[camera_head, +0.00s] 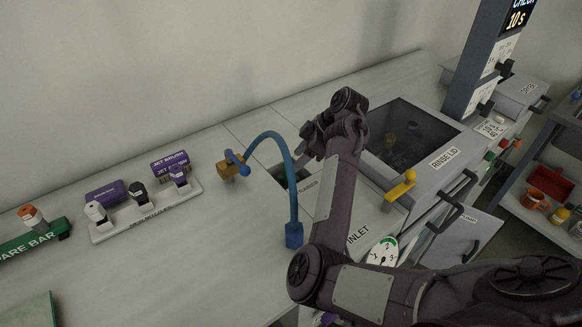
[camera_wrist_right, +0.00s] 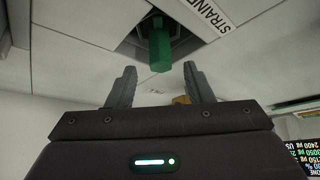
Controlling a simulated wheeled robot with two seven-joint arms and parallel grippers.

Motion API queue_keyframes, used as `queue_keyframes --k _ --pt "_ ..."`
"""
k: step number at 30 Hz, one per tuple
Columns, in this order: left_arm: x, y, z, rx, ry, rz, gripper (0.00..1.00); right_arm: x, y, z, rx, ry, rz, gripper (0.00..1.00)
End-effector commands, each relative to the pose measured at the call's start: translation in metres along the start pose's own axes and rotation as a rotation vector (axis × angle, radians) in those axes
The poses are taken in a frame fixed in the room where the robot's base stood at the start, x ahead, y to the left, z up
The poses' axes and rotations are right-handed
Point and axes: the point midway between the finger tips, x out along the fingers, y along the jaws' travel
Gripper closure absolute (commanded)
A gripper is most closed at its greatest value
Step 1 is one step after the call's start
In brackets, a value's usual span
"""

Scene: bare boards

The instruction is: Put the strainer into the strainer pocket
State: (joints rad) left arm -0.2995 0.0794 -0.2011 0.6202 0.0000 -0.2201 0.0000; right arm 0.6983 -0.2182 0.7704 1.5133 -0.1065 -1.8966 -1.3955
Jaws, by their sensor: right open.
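The strainer shows as a green block-like handle (camera_wrist_right: 160,48) standing in a dark square opening, the strainer pocket (camera_wrist_right: 132,46), beside a label reading STRAINER. In the head view the pocket (camera_head: 281,172) is a dark opening in the counter, partly hidden by the blue hose and my arm. My right gripper (camera_wrist_right: 160,70) is open, its two fingers apart with the green handle's end in line between them. I see no finger touching it. The strainer's lower part is hidden in the pocket. In the head view my right gripper (camera_head: 303,152) is above the pocket. My left gripper is not in view.
A blue curved hose (camera_head: 290,170) arches close left of my right arm.

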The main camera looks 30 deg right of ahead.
Motion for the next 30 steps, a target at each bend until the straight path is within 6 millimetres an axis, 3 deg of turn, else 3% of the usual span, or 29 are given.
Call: queue_keyframes --k 4,6,9,30 --pt "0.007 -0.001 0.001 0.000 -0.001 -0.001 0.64 -0.033 0.001 0.001 0.000 0.002 0.004 0.53" --pt "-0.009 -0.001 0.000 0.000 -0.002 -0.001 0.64 -0.048 0.000 -0.003 0.002 0.000 0.000 0.53" --pt "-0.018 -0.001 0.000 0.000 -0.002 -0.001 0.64 -0.057 0.000 -0.003 0.002 -0.001 -0.001 0.53" --pt "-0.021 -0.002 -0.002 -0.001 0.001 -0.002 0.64 -0.062 0.000 0.000 0.000 0.000 -0.001 0.53"
